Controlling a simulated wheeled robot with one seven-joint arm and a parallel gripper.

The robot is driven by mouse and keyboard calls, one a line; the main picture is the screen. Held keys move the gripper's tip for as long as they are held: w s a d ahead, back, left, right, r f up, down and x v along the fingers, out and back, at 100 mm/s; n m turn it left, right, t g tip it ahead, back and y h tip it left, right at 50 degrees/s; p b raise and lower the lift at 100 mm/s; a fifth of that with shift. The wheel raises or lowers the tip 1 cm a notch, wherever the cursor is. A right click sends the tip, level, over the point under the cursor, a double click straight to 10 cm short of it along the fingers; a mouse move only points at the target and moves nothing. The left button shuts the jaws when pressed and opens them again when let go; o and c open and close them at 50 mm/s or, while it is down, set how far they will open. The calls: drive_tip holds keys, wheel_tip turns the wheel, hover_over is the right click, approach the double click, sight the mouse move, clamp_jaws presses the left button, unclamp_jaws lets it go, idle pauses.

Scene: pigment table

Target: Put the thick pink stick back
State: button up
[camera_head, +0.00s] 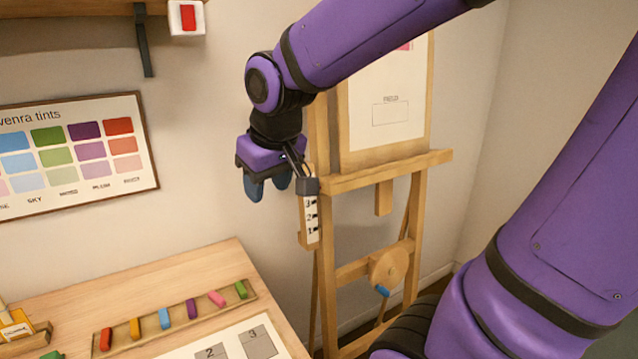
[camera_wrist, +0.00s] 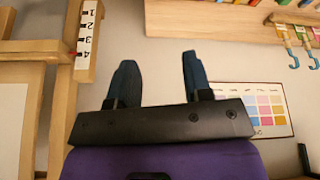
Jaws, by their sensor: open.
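A pink stick (camera_head: 217,298) lies in a wooden tray (camera_head: 178,323) on the table, between a purple and a green stick. I cannot tell from here whether it is the thick one. A small pink patch (camera_head: 405,46) shows at the top of the easel's paper, partly hidden by my arm. My gripper (camera_head: 267,190) hangs fingers down in the air in front of the wall, beside the easel and above the table. In the wrist view its two dark fingers (camera_wrist: 158,64) are apart with nothing between them.
The easel (camera_head: 385,170) stands right of the table, with a numbered strip (camera_head: 311,220). A numbered sheet (camera_head: 222,340) lies in front of the tray. A colour chart (camera_head: 72,155) hangs on the wall. The wrist view shows a shelf (camera_wrist: 225,25) at the upper right.

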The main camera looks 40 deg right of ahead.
drive_tip(key=s+d+r+t, duration=0.1)
drive_tip(key=s+r, duration=0.2)
drive_tip(key=s, duration=0.8)
drive_tip(key=shift+s+r+m, duration=0.2)
drive_tip(key=shift+s+m, duration=0.05)
drive_tip(key=shift+m, duration=0.05)
idle(0.5)
